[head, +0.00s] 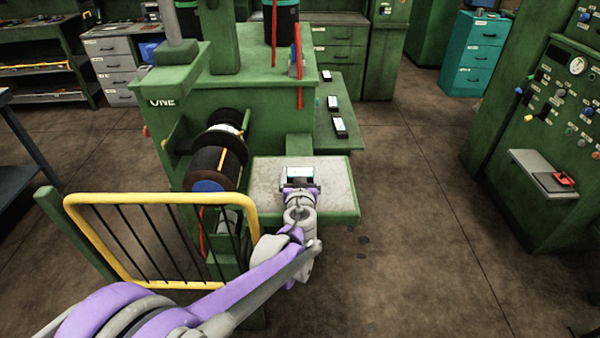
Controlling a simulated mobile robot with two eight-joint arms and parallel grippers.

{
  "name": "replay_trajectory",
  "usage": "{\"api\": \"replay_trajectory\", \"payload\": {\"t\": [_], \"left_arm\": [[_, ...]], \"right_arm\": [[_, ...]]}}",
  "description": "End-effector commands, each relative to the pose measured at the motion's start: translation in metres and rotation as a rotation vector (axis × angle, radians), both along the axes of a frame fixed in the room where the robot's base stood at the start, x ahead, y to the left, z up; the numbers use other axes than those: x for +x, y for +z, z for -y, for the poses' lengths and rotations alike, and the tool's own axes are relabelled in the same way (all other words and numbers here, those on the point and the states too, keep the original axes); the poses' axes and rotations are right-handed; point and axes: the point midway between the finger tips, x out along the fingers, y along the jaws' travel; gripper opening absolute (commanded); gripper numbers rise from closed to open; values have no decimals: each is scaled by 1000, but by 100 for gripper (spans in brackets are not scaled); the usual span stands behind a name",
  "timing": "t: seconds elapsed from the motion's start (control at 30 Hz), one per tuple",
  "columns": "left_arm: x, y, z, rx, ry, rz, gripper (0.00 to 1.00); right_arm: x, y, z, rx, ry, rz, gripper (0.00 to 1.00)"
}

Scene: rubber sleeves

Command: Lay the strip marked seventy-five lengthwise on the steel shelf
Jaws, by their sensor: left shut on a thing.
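My left gripper (300,187) reaches over the light grey steel shelf (267,176) on the front of the green machine. It is shut on a small dark strip with a white and teal label (300,173). The marking is too small to read, and the gripper hides part of the strip. I cannot tell whether the strip touches the shelf. More black strips with white labels lie on the green side ledge behind, the nearest (339,127) closest to the shelf. My right gripper is not in view.
A yellow-framed guard (160,199) stands left of the shelf, beside my arm. Dark rollers (217,167) are on the machine's face. A green control panel (560,110) with a small grey ledge (530,165) stands at the right. The floor between is clear.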

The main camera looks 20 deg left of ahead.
Motion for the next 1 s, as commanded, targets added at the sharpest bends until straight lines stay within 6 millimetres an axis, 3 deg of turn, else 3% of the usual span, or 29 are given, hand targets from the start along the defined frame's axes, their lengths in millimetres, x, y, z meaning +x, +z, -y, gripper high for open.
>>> {"api": "replay_trajectory", "payload": {"t": [0.77,0.8,0.83,1.0], "left_arm": [[0,-12,0,0,0,0,38],[0,-12,0,0,0,0,94],[0,-12,0,0,0,0,99],[0,-12,0,0,0,0,100]], "right_arm": [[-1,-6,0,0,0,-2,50],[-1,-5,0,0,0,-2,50],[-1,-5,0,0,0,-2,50],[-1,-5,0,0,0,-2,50]]}}
